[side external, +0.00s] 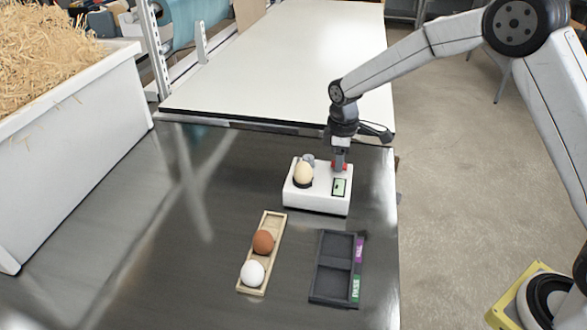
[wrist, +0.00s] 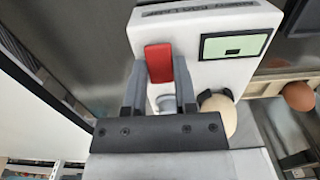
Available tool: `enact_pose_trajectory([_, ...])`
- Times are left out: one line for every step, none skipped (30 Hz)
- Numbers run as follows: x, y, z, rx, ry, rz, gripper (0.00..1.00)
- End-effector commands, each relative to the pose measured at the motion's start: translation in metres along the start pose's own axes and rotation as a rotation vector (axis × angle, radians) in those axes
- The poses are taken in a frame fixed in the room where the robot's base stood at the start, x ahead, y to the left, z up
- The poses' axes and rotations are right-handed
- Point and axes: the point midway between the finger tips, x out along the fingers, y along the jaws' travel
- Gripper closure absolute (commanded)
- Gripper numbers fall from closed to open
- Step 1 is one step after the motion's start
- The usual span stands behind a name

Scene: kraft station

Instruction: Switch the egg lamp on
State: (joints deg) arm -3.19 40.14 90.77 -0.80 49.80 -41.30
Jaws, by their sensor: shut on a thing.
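The egg lamp (side external: 315,199) is a white box on the dark metal table, and its body also shows in the wrist view (wrist: 205,75). A cream egg (side external: 303,173) sits on its top in a dark holder; it is partly hidden in the wrist view (wrist: 222,112). The red switch (wrist: 158,62) is on the lamp top, opposite the end by the small green screen (wrist: 235,45). My gripper (wrist: 159,72) points down at the lamp, its two grey fingers on either side of the red switch and shut on it. In the side view my gripper (side external: 340,160) hides part of the switch.
A wooden tray (side external: 273,222) with a brown egg (side external: 263,242) and a white egg (side external: 252,273) lies in front of the lamp. A dark two-part tray (side external: 334,267) with purple and green labels is beside it. A straw-filled bin (side external: 75,135) stands left.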

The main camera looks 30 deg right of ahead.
Motion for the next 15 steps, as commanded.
enact_pose_trajectory([-0.0003, -0.0001, -0.0013, -0.001, -0.012, 0.0, 1.0])
enact_pose_trajectory([-0.0002, -0.0001, -0.0015, -0.002, -0.024, -0.001, 1.0])
enact_pose_trajectory([0.0001, -0.0003, -0.0019, -0.003, -0.038, -0.001, 1.0])
enact_pose_trajectory([0.0002, -0.0005, -0.0022, -0.002, -0.05, -0.002, 1.0])
enact_pose_trajectory([0.0001, -0.0004, -0.0025, -0.002, -0.06, -0.001, 1.0])
enact_pose_trajectory([0.0, -0.0004, -0.0026, -0.003, -0.073, -0.001, 1.0])
enact_pose_trajectory([-0.0001, -0.0005, -0.0026, -0.002, -0.081, -0.001, 1.0])
enact_pose_trajectory([-0.0002, -0.0004, -0.0027, -0.001, -0.086, 0.0, 1.0])
enact_pose_trajectory([-0.0004, -0.0002, -0.0027, 0.0, -0.09, 0.0, 1.0])
enact_pose_trajectory([-0.0005, -0.0001, -0.0026, 0.0, -0.092, 0.001, 1.0])
enact_pose_trajectory([-0.0006, 0.0, -0.0026, 0.0, -0.093, 0.001, 1.0])
enact_pose_trajectory([-0.0006, 0.0, -0.0025, 0.001, -0.093, 0.001, 1.0])
enact_pose_trajectory([-0.0007, 0.0, -0.0025, 0.0, -0.092, 0.001, 1.0])
enact_pose_trajectory([-0.0007, 0.0, -0.0025, 0.0, -0.092, 0.001, 1.0])
enact_pose_trajectory([-0.0007, 0.0, -0.0024, 0.001, -0.092, 0.001, 1.0])
